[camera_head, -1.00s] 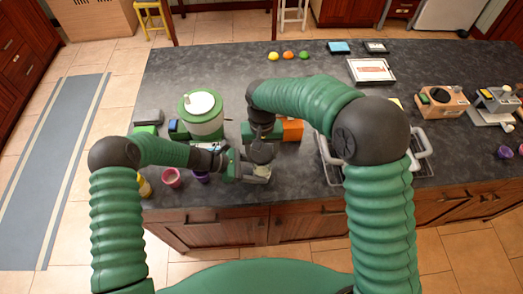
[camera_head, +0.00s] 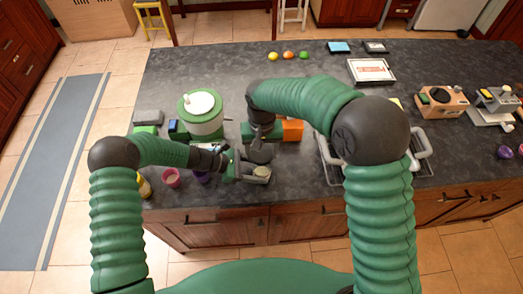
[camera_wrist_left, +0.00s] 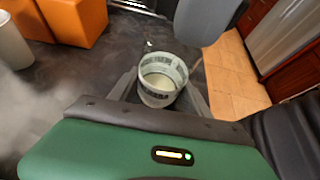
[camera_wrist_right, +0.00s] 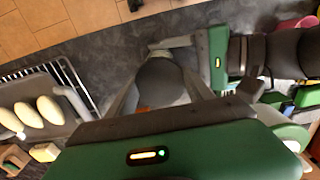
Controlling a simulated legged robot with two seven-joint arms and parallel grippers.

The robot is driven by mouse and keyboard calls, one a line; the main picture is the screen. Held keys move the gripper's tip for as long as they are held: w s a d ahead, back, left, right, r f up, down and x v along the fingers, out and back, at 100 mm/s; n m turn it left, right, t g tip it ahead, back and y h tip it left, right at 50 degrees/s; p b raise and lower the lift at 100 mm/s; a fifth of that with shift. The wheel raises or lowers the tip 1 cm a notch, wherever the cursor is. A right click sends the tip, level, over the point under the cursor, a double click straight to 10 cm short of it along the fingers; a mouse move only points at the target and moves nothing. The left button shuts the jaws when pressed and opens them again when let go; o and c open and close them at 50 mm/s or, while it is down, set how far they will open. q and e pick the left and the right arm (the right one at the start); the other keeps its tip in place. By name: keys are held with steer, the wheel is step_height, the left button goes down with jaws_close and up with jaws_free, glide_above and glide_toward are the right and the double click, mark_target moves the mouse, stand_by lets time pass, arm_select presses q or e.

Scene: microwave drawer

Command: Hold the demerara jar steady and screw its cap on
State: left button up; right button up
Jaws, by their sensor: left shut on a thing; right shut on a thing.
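The demerara jar (camera_wrist_left: 160,82) is an open, pale ribbed pot with light contents, seen in the left wrist view. My left gripper (camera_wrist_left: 160,98) is shut around its sides. In the head view the jar (camera_head: 262,171) is small, at the front edge of the counter. My right gripper (camera_wrist_right: 160,95) is shut on the dark grey round cap (camera_wrist_right: 160,82). In the head view the cap (camera_head: 260,155) is just behind the jar's mouth. The mouth shows uncovered, so the cap is apart from it. The exact height between them cannot be told.
A green canister with a white top (camera_head: 203,110) and an orange block (camera_head: 293,131) stand behind my grippers. A pink cup (camera_head: 171,178) stands to the left. A wire rack with pale oval pieces (camera_wrist_right: 38,110) lies beside my right arm.

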steer(key=shift+f, duration=1.95)
stand_by(3.5)
arm_select(q)
steer(key=o, duration=0.5)
steer(key=shift+c, duration=0.2)
jaws_close()
arm_select(e)
steer(key=o, duration=1.6)
steer(key=shift+c, duration=0.3)
